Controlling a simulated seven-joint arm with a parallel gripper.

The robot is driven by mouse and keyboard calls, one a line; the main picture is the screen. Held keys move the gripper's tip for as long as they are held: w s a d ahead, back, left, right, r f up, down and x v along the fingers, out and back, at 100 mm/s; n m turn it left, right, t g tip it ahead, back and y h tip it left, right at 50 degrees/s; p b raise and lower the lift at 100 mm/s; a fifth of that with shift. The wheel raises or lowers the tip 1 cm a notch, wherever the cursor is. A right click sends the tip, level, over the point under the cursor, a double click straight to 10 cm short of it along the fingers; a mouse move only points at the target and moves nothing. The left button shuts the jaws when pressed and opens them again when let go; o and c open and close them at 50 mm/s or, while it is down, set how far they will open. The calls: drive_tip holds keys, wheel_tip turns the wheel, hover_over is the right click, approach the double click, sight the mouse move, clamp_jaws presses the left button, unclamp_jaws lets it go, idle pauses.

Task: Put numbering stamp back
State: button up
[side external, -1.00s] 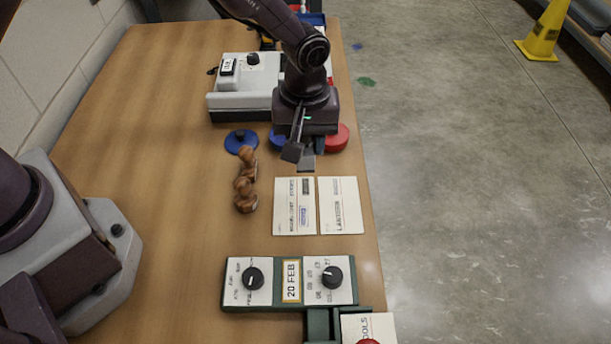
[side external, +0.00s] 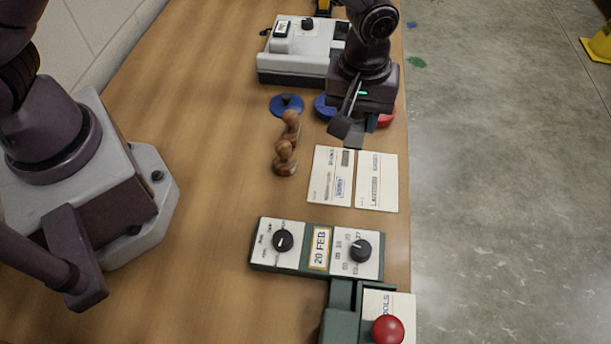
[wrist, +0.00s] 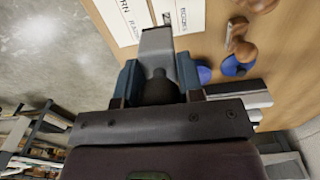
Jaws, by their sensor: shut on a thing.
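My gripper (side external: 352,108) is over the right part of the table, between the ink pads and the cards, pointing down. In the wrist view its blue-grey fingers (wrist: 160,84) are shut on the numbering stamp, which shows a grey metal body (wrist: 157,42) and a round black handle (wrist: 160,91) between them. The stamp is held above the table; its underside is hidden. Two cards, a left one (side external: 330,178) and a right one (side external: 377,182), lie just in front of the gripper. No empty holder for the stamp can be made out.
A blue disc (side external: 286,105), a blue pad (side external: 325,107) and a red pad (side external: 387,118) lie behind. A grey machine (side external: 292,66) is at the back, a 20 FEB dial box (side external: 318,262) and red-knobbed device (side external: 388,329) in front.

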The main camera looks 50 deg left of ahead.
drive_tip(key=shift+n, duration=0.3)
drive_tip(key=s+f, duration=0.1)
drive_tip(key=s, duration=0.3)
drive_tip(key=s+a+f, duration=0.1)
drive_tip(key=s, duration=0.4)
drive_tip(key=s+a+f, duration=0.1)
drive_tip(key=s, duration=0.4)
drive_tip(key=shift+s+f, duration=0.2)
drive_tip(key=shift+f, duration=2.3)
drive_tip(key=shift+f, duration=0.15)
drive_tip(key=o, duration=0.8)
